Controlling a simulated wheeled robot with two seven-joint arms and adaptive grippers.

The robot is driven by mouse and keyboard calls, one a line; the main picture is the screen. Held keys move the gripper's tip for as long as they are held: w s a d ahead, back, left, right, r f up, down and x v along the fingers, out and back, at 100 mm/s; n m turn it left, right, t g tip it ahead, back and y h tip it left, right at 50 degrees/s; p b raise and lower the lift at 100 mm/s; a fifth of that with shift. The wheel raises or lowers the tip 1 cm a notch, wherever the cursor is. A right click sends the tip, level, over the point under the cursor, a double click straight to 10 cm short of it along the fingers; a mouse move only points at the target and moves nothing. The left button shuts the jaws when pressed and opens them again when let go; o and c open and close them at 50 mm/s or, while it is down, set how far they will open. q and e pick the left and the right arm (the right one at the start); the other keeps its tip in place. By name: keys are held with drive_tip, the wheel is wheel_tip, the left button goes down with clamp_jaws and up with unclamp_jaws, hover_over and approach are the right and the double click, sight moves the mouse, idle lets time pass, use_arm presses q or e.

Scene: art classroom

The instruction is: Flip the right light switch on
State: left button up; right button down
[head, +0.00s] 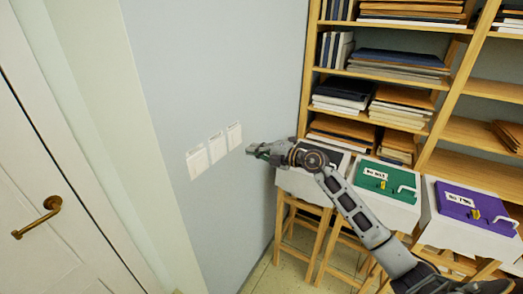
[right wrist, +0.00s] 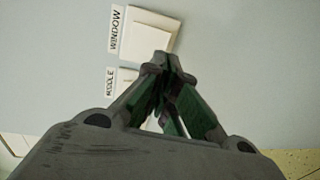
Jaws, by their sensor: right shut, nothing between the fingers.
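Three white light switches sit in a slanting row on the pale wall: the left switch (head: 197,162), the middle switch (head: 217,147) and the right switch (head: 234,135). In the right wrist view the right switch (right wrist: 150,35) carries the label "WINDOW", and the middle switch (right wrist: 126,78) beside it is labelled "MIDDLE". My right gripper (head: 252,150) is shut and empty, just right of and slightly below the right switch in the head view. In the right wrist view its fingertips (right wrist: 160,62) overlap the edge of the right switch; contact cannot be told. My left gripper is out of view.
A white door (head: 60,190) with a brass handle (head: 38,217) is at the left. A wooden shelf (head: 459,75) with books and papers stands at the right. Below it are white boxes with a green lid (head: 378,184) and a purple lid (head: 470,203) on wooden stands.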

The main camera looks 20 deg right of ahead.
sight(236, 145)
drive_tip(key=shift+p+x, duration=0.45)
drive_tip(key=shift+x, duration=2.4)
drive_tip(key=shift+w+a+f+t+y+b, duration=0.2)
drive_tip(key=shift+w+f+t+y+b, duration=0.15)
drive_tip(key=shift+b, duration=0.45)
drive_tip(key=shift+r, duration=0.2)
drive_tip(key=shift+s+d, duration=0.1)
